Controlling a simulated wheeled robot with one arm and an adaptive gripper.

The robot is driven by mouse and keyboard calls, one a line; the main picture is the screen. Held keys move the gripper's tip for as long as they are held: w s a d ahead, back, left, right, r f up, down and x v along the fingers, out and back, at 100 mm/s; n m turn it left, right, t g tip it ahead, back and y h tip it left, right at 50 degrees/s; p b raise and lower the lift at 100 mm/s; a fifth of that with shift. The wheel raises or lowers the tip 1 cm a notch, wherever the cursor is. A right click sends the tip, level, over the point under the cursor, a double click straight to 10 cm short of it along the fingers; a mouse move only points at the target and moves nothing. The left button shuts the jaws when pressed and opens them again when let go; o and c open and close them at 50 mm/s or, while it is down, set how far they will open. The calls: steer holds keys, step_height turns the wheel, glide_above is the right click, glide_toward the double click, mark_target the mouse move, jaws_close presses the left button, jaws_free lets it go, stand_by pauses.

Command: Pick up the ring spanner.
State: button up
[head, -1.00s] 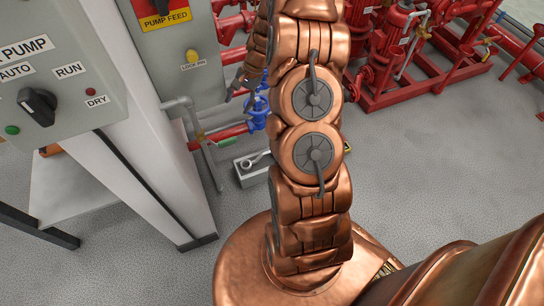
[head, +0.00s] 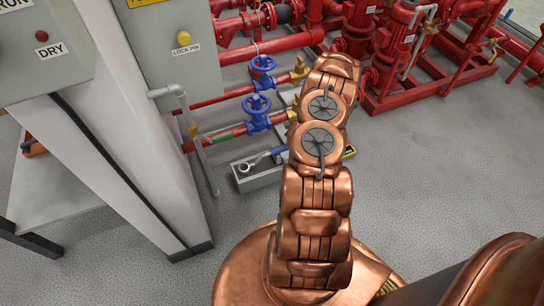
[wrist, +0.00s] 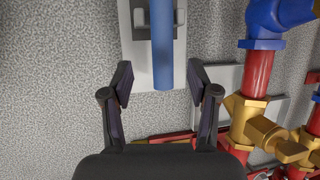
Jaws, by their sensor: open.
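The ring spanner lies in a grey tray (head: 262,180) on the floor in the head view. Its silver ring end (head: 244,168) is at the tray's left, and its blue handle (head: 272,153) runs right until my arm hides it. In the wrist view the blue handle (wrist: 162,45) comes down from the top edge, over the pale tray (wrist: 133,70). My gripper (wrist: 160,78) is open, with one finger on each side of the handle's lower end and gaps on both sides. The ring end is out of the wrist view. My arm hides my gripper in the head view.
Red pipes with blue valve handwheels (head: 257,104) stand just behind the tray. A brass valve (wrist: 262,130) and red pipe are close to my gripper's right in the wrist view. A control cabinet (head: 165,130) stands at left. Open grey floor (head: 430,180) lies at right.

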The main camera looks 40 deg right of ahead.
mark_target(283, 148)
steer(key=shift+b+x, duration=1.3)
steer(key=shift+x, duration=2.65)
steer(key=shift+w+a+r, duration=0.1)
steer(key=shift+w+r, duration=0.05)
jaws_close()
